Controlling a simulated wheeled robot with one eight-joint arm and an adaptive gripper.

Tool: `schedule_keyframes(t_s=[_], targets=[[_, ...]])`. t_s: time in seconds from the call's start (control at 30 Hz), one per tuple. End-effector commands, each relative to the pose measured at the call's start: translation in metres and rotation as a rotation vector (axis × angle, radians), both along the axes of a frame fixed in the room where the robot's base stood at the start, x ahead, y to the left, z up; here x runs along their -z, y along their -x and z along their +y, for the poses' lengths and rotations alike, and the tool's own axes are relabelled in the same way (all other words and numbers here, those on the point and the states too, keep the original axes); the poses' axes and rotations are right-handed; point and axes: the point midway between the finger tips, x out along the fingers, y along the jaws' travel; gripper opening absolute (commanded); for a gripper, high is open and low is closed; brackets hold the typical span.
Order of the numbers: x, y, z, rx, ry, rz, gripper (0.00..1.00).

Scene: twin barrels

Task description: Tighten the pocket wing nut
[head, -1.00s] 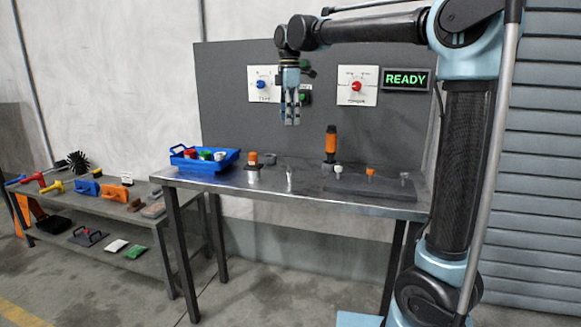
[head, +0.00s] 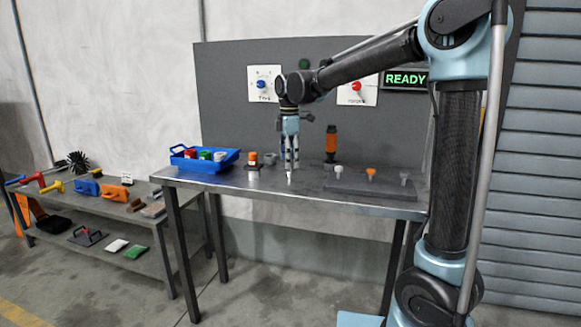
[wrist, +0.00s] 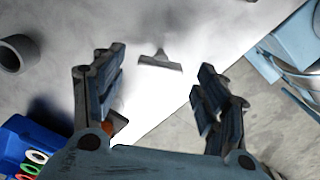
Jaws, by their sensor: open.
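A small pale metal piece (head: 289,179) stands near the front edge of the table, below my gripper (head: 291,165). In the wrist view this piece (wrist: 160,62) has a flat, wing-like bar and lies between and beyond my open fingers (wrist: 160,88). The gripper points down, is empty and appears just above it; contact cannot be told. It may be the wing nut, but the picture is too small to be sure. A dark grey block (head: 350,186) to the right carries a white-topped fastener (head: 338,172) and an orange-topped one (head: 371,173).
A blue bin (head: 205,164) of coloured parts, an orange-topped piece (head: 253,158) and a grey ring (wrist: 17,53) are left of the gripper. An orange-and-black tool (head: 331,143) stands behind. The back panel (head: 225,85) shows dials and READY.

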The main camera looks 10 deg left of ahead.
Motion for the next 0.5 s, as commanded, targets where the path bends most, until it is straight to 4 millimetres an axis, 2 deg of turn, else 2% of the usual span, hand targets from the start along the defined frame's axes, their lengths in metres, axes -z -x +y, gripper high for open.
schedule_keyframes(t_s=[0.2,0.5], targets=[[0.021,0.000,0.000,0.000,0.000,0.000,0.67],[0.026,0.000,0.000,0.000,0.000,0.000,0.67]])
